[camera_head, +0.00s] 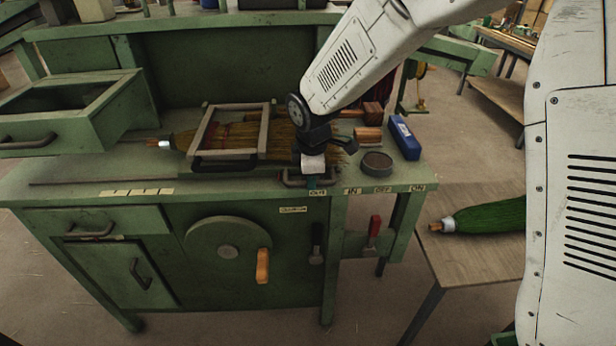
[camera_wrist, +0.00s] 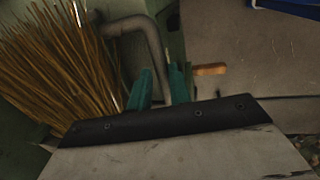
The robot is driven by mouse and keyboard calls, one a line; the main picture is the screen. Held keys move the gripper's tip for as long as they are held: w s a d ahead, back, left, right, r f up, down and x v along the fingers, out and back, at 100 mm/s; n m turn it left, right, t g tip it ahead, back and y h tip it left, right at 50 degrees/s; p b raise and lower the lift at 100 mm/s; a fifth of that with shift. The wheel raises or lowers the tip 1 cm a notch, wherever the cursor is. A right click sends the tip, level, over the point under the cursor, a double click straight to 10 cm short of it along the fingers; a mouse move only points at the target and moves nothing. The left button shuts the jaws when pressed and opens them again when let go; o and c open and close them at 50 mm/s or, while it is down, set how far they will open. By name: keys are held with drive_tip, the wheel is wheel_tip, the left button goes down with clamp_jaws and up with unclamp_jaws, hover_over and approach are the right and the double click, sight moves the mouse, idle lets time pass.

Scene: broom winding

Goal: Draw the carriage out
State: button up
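My gripper (camera_head: 313,182) is at the front edge of the green bench top, pointing down at a bent metal bar handle (camera_head: 292,182), which I take to be the carriage's. The carriage body is not clearly seen, being behind my arm and the bristles. In the wrist view the two teal fingers (camera_wrist: 160,88) stand close together with the grey handle bar (camera_wrist: 150,42) between them. The bar appears to fill the gap. A straw broom (camera_head: 232,138) lies on the bench under a wooden frame, its bristles (camera_wrist: 55,65) left of the fingers in the wrist view.
The wooden frame (camera_head: 264,137) is left of my gripper. A round dark tin (camera_head: 376,164), a blue box (camera_head: 404,138) and wooden blocks (camera_head: 368,134) are to the right. Small labels (camera_head: 352,190) line the bench edge. An orange-handled crank wheel (camera_head: 228,250) and a red lever (camera_head: 374,230) are below.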

drive_tip(key=shift+o, duration=1.2)
drive_tip(key=shift+d, duration=0.25)
drive_tip(key=shift+a, duration=0.2)
wheel_tip(320, 180, up, 8)
drive_tip(key=s, duration=0.1)
drive_tip(key=shift+s+f, duration=0.15)
drive_tip(key=shift+s, duration=0.1)
